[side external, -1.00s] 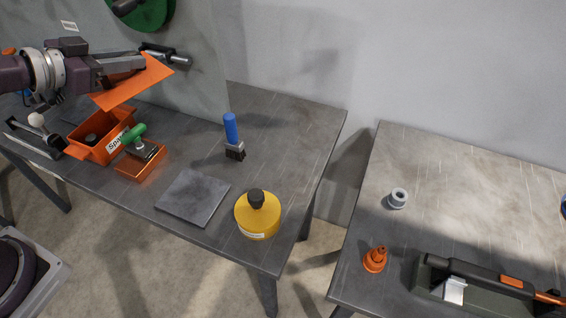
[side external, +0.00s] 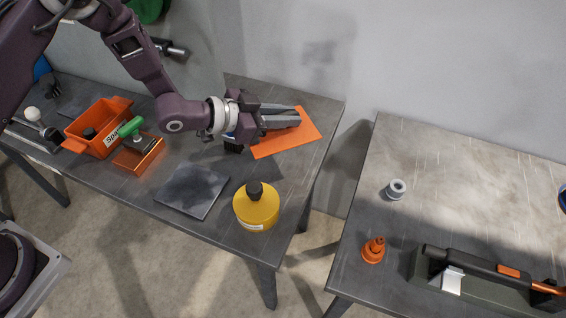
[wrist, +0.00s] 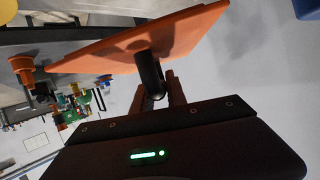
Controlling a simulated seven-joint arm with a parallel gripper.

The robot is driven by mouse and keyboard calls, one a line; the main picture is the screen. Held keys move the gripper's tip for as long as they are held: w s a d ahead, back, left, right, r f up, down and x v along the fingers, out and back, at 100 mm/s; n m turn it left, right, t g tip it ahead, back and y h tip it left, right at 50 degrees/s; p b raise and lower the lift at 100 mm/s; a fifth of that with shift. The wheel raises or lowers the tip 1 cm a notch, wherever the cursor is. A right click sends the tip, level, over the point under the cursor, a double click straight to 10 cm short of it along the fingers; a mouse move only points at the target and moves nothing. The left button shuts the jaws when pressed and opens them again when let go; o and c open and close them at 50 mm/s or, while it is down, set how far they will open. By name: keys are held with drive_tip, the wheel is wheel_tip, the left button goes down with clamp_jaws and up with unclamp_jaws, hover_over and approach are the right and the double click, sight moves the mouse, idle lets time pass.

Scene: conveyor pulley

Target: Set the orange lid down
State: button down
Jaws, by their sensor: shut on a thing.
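The orange lid (side external: 292,139) is a flat plate at the back right of the dark grey table in the side external view. My gripper (side external: 294,117) is shut on the lid, over that table corner. The lid also shows in the wrist view (wrist: 190,35), held at a dark knob between the fingers. I cannot tell whether the lid touches the tabletop. The open orange box (side external: 88,122) with a partly hidden label stands at the table's left, without a lid on it.
A yellow container (side external: 256,210) with a black cap stands at the table's front right. A dark square plate (side external: 192,190) lies left of it. A green-handled tool (side external: 133,130) rests in a small orange tray (side external: 150,156). The blue-handled brush is mostly hidden behind my gripper.

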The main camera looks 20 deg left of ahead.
drive_tip(key=f, duration=0.7)
drive_tip(key=d+f, duration=0.1)
drive_tip(key=f, duration=0.2)
drive_tip(key=shift+f, duration=0.4)
drive_tip(key=shift+a+f, duration=0.1)
drive_tip(key=shift+f, duration=0.05)
drive_tip(key=c, duration=1.3)
unclamp_jaws()
drive_tip(key=shift+c, duration=0.2)
